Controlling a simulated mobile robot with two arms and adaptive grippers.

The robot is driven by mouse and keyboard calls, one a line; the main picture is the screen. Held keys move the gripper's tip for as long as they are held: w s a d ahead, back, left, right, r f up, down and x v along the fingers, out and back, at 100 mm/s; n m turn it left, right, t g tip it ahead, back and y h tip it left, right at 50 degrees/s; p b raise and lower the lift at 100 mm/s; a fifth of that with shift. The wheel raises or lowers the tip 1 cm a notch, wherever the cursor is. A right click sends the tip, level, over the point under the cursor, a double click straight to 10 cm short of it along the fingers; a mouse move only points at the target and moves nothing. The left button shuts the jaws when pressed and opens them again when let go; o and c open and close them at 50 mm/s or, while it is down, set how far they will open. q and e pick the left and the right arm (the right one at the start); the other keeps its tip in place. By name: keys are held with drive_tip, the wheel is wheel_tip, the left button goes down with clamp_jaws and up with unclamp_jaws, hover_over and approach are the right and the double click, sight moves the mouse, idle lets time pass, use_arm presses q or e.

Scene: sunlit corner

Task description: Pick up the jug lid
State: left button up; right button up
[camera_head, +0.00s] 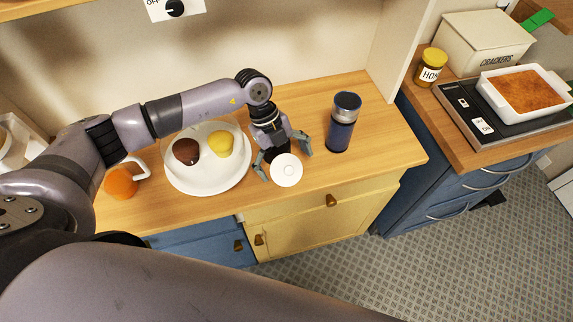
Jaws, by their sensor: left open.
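A round white disc with a small knob at its centre, which looks like the jug lid (287,171), is near the front edge of the wooden counter (385,135). My left gripper (283,160) is open above the back of the lid, with one finger at its left and the other beyond its upper right side. I cannot tell whether either finger touches the lid. What lies beneath the lid is hidden. My right gripper is out of view.
A white plate (205,184) holding a brown and a yellow item is left of the gripper. An orange mug (121,182) stands farther left. A dark blue flask (341,130) stands upright to the right. The counter right of the flask is clear.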

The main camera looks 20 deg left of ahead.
use_arm(q)
drive_tip(key=shift+x, duration=1.3)
drive_tip(key=shift+c, duration=0.4)
drive_tip(key=shift+s, duration=0.1)
drive_tip(key=c, duration=1.6)
